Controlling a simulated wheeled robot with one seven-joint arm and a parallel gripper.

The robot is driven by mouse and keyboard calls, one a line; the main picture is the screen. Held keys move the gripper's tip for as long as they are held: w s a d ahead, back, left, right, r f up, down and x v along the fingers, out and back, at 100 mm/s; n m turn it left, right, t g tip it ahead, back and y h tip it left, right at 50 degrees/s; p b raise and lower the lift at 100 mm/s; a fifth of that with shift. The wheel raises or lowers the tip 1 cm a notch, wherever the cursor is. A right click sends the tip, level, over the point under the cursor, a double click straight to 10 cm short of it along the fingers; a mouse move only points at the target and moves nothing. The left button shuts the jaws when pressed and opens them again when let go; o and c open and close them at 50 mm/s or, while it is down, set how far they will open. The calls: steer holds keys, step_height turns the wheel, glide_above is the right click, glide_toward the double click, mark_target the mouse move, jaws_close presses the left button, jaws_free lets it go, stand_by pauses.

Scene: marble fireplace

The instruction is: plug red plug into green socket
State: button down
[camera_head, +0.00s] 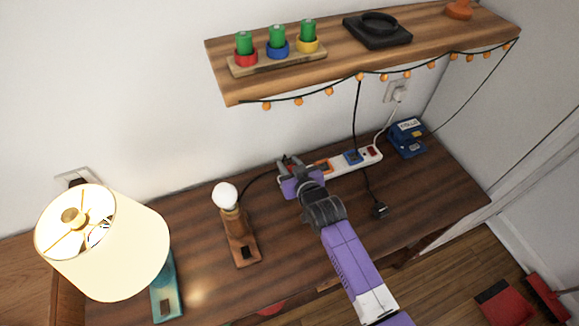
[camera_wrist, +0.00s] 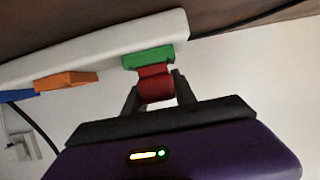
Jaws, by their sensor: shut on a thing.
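A white power strip (camera_head: 343,168) lies near the wall on the wooden table. Its green socket (camera_wrist: 148,57) shows in the wrist view at the strip's end; my gripper (camera_head: 289,165) covers that end in the head view. The red plug (camera_wrist: 155,84) is held between my two dark fingers (camera_wrist: 157,90). The plug's face meets the green socket with no clear gap. Whether its pins are fully in is hidden. An orange socket (camera_head: 323,166) and a blue socket (camera_head: 353,157) sit farther along the strip.
A bulb lamp (camera_head: 238,238) on a wooden base stands left of my gripper. A shaded lamp (camera_head: 110,255) is farther left. A loose black plug (camera_head: 380,210) and a blue box (camera_head: 408,138) lie to the right. A shelf (camera_head: 340,62) with string lights overhangs the table.

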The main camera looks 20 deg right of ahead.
step_height(320, 180, up, 18)
steer(key=f, duration=0.3)
steer(key=f+b, duration=0.1)
steer(key=f, duration=0.6)
steer(key=shift+s+a+f, duration=0.2)
steer(key=shift+s+f, duration=0.05)
steer(key=shift+f, duration=0.15)
steer(key=shift+w+d+r, duration=0.1)
steer(key=shift+w+d, duration=0.1)
steer(key=shift+f+b, duration=2.3)
steer(key=shift+f, duration=0.65)
steer(key=shift+f+b, duration=0.7)
steer(key=shift+f, duration=0.5)
steer(key=c, duration=0.9)
jaws_free()
steer(key=shift+r, duration=0.1)
